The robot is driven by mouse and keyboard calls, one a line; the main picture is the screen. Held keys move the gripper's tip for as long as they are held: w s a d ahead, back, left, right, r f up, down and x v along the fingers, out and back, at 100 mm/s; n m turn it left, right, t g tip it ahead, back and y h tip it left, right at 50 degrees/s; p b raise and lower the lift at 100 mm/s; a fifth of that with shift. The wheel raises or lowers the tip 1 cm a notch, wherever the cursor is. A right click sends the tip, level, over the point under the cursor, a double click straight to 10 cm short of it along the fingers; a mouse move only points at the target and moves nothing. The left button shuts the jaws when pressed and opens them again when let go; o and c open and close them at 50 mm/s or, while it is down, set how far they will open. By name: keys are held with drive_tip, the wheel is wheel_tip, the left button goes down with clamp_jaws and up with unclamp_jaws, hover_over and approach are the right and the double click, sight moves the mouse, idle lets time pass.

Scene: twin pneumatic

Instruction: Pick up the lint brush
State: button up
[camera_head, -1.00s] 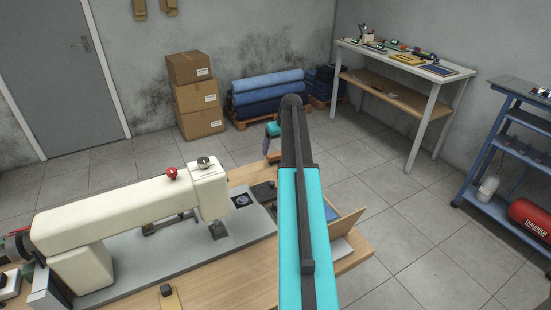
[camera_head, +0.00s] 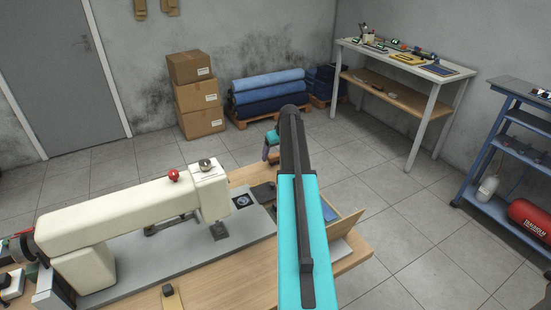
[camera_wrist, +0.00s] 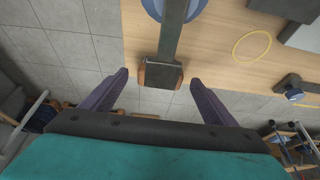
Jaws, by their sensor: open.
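In the wrist view, a dark bar with a block-shaped end that has orange-brown sides, probably the lint brush (camera_wrist: 161,76), runs from the top edge down past the wooden table's edge. My gripper (camera_wrist: 159,78) is open, with one purple finger on each side of the block end and gaps between. Nothing is held. In the head view, my gripper (camera_head: 269,149) is near the table's far edge, partly hidden by my arm. I cannot make out the brush clearly there.
A cream sewing machine (camera_head: 130,215) stands on the wooden table (camera_head: 225,270), left of my arm. In the wrist view, a blue disc (camera_wrist: 152,7) lies partly behind the bar, and a yellow loop (camera_wrist: 235,46) lies to the right.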

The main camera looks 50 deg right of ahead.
drive_tip(key=shift+x, duration=0.9)
drive_tip(key=c, duration=1.2)
